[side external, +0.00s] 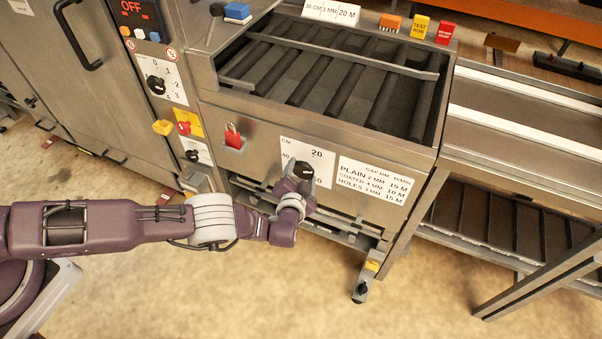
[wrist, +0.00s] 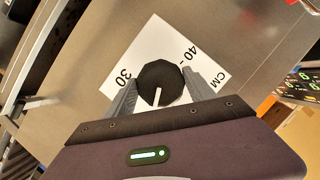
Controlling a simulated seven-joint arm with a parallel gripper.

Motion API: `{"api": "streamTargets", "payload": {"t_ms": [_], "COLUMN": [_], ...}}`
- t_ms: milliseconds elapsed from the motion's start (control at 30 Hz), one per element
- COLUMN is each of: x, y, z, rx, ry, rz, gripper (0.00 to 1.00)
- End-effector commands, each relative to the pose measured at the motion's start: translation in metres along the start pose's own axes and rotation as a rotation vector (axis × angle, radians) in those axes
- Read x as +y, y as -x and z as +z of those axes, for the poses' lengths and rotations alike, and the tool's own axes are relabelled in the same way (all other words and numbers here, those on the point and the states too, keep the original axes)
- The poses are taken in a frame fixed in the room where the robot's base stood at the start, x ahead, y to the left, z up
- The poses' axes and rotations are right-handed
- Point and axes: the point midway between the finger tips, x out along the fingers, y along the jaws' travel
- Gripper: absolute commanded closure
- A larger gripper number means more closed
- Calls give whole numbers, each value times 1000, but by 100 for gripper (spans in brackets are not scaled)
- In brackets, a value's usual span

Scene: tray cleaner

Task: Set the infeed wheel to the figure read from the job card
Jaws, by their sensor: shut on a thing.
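The infeed wheel is a black knob (side external: 303,171) on a white CM scale plate (side external: 318,158) on the machine's front. My gripper (side external: 299,187) is at it; in the wrist view my gripper (wrist: 159,82) has its two grey fingers shut on opposite sides of the wheel (wrist: 158,76). The wheel's white pointer line points down the wrist picture, away from the visible figures 30 and 40. The plate's 20 shows in the side view, above the wheel. The job card (side external: 331,12) stands on the machine top; its small first figure looks like 30 CM.
A plate (side external: 376,182) of gap and speed figures is right of the wheel. A red padlock-like part (side external: 233,137) sits to its left. Another dial (side external: 156,85), a red switch (side external: 184,128) and a yellow part (side external: 162,127) are farther left. Open floor lies below.

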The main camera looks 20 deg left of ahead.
Motion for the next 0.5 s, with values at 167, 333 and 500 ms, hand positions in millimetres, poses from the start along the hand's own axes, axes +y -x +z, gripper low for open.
{"api": "streamTargets", "payload": {"t_ms": [167, 333, 500], "x": [1, 1, 1], "y": [0, 0, 0], "z": [0, 0, 0], "rx": [2, 1, 2], "ry": [-107, -183, -230], "rz": [-44, -74, -94], "gripper": [78, 78, 78]}}
